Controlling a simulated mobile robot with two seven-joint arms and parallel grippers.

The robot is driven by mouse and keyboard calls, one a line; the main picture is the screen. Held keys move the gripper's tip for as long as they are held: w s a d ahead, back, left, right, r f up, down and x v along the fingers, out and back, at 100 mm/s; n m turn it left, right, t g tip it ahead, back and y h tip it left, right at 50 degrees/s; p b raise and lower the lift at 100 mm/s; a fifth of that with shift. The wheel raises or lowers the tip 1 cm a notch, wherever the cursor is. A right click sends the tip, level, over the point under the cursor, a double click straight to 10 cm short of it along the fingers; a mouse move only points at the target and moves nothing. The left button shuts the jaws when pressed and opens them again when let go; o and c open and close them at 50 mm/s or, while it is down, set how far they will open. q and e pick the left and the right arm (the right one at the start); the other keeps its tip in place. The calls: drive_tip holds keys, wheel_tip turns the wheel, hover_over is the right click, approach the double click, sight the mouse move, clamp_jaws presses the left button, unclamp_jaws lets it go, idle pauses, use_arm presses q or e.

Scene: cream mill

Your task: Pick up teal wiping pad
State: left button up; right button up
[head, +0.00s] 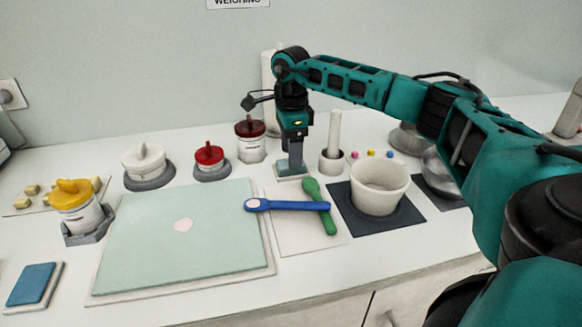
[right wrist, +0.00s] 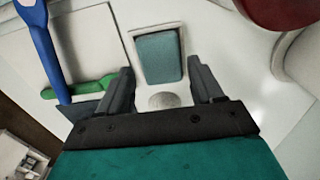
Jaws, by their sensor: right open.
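The teal wiping pad (right wrist: 159,57) lies on a small white holder (right wrist: 151,30) in the right wrist view. It sits ahead of and between the two fingers of my right gripper (right wrist: 161,77), which are spread apart with nothing between them. In the head view my right gripper (head: 291,163) points down over the holder at the back of the counter, beside the dark-red-lidded jar. I cannot tell how far the fingertips are above the pad. My left gripper is not in view.
A dark-red-lidded jar (head: 251,141) stands close on the left, and a pestle in a white cup (head: 333,155) close on the right. Blue (head: 290,205) and green (head: 318,203) spatulas lie crossed in front. A blue pad (head: 33,284) lies at front left.

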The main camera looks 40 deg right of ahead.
wheel_tip(320, 180, down, 2)
drive_tip(key=shift+f, duration=0.1)
drive_tip(key=c, duration=0.8)
